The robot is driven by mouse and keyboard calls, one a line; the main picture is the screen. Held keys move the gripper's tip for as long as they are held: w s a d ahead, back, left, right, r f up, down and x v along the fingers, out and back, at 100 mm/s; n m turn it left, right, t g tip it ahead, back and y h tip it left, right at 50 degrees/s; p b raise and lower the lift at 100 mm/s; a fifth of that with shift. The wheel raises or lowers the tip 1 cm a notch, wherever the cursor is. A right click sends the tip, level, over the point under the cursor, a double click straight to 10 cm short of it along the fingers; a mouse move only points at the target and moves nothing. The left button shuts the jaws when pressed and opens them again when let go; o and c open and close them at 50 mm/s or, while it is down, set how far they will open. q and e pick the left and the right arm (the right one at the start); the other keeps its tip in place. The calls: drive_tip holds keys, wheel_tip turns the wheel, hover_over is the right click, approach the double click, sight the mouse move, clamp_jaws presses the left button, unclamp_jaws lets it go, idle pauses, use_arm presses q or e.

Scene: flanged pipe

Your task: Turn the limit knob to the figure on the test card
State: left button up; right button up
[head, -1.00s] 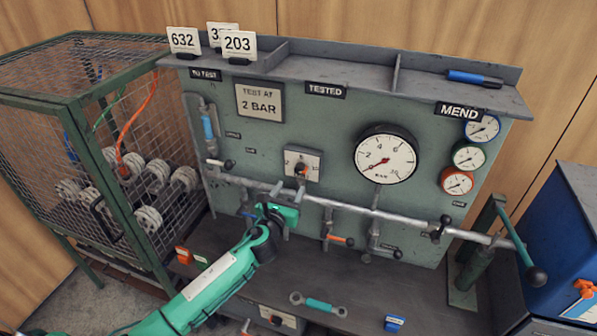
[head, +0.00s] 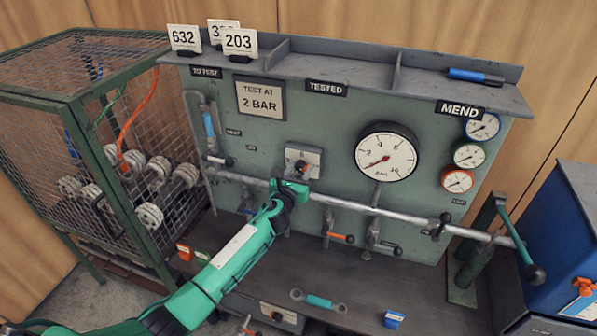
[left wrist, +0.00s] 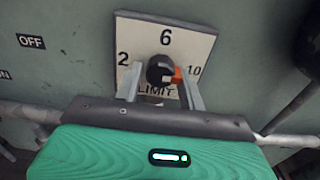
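The limit knob (left wrist: 158,70) is black with an orange pointer that points right, towards the 10. Its white plate (left wrist: 190,45) reads 2, 6, 10 and LIMIT. In the head view the knob (head: 302,167) is on the green panel, just beyond my left gripper (head: 298,182). In the left wrist view my left gripper (left wrist: 160,88) is open, with one finger on each side of the knob's lower part; I cannot tell whether they touch it. The test card (head: 260,100) reads TEST AT 2 BAR. My right gripper is not in view.
A grey pipe (head: 345,207) crosses the panel below the knob. A large gauge (head: 386,155) is to the right, its needle low. Several valve handles hang below the pipe. A wire cage (head: 120,150) stands at left and a blue box (head: 560,235) at right.

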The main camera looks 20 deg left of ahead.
use_arm(q)
drive_tip(key=c, duration=0.7)
drive_tip(key=shift+o, duration=0.3)
